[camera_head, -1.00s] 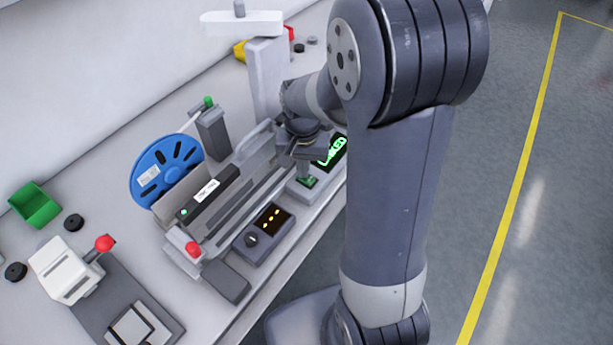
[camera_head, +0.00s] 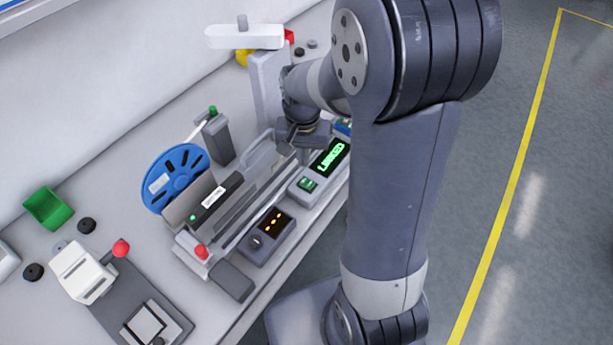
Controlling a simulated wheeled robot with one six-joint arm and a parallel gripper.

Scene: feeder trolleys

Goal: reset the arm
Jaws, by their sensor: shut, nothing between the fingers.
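My arm rises on the right of the picture and bends over to the left at the top. My gripper (camera_head: 303,152) points down above the far part of the feeder trolley station. It is shut with nothing in it. It is close above a small box with a green button (camera_head: 307,184), with a gap between them. A black display with green lit text (camera_head: 331,158) stands just right of the gripper. The fingertips are small and partly dark against the rails behind.
A feeder with a blue reel (camera_head: 176,178) and a red knob (camera_head: 201,252) sits left of my gripper. A panel with orange lights (camera_head: 272,224), a green bin (camera_head: 48,208) and a red-balled lever (camera_head: 121,248) are on the bench. The floor at right is clear.

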